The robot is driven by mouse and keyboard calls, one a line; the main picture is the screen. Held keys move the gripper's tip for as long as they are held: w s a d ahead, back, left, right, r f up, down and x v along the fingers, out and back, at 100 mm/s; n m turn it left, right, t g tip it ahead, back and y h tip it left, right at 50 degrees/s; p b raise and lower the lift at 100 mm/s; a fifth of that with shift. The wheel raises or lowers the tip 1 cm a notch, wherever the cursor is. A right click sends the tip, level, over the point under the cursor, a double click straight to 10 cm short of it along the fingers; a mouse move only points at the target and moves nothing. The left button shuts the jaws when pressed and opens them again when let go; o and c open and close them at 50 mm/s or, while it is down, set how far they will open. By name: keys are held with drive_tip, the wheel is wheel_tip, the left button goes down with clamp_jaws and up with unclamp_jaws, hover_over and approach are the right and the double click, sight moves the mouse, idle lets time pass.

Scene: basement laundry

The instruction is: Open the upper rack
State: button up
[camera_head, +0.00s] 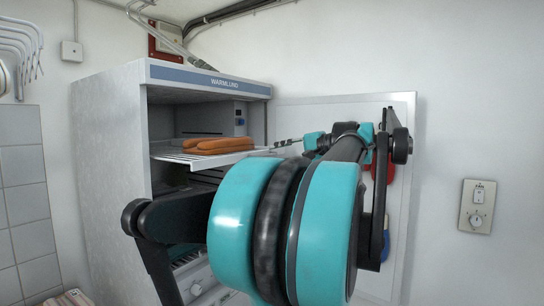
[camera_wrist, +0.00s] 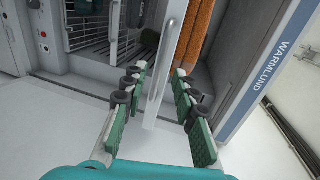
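The upper rack (camera_head: 172,156) is a pale shelf in the open grey cabinet marked WARMLUND (camera_head: 108,180). Orange rolled items (camera_head: 218,145) lie on it; they also show in the wrist view (camera_wrist: 198,40). In the wrist view the rack's white front bar (camera_wrist: 168,58) runs between the two fingers of my gripper (camera_wrist: 160,73). The fingers are open, with a visible gap on each side of the bar. In the head view my gripper (camera_head: 284,143) is at the right end of the rack's front, partly hidden by my arm.
Lower in the cabinet a wire rack (camera_wrist: 88,28) shows in the wrist view. A pale panel (camera_head: 340,103) stands behind my arm, with red and blue items on it. A switch plate (camera_head: 477,206) is on the right wall.

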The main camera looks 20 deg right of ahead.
drive_tip(key=v, duration=0.8)
drive_tip(key=shift+s, duration=0.2)
drive_tip(key=a+f+n+g+h, duration=0.1)
drive_tip(key=a+f+n+g, duration=0.35)
drive_tip(key=f, duration=1.05)
drive_tip(key=a+f+m+g+h, duration=0.1)
drive_tip(key=a+f+g, duration=0.1)
drive_tip(key=a+f, duration=0.9)
drive_tip(key=s+a+f+n+g+h, duration=0.1)
drive_tip(key=s+f+n+h, duration=0.2)
drive_tip(key=f, duration=1.1)
drive_tip(key=s+a+f+n+g+h, duration=0.1)
drive_tip(key=s+f+n+h, duration=0.3)
drive_tip(key=s+f, duration=0.5)
wheel_tip(320, 180, down, 6)
drive_tip(key=shift+r, duration=0.1)
drive_tip(key=shift+o, duration=0.4)
drive_tip(key=shift+a, duration=0.15)
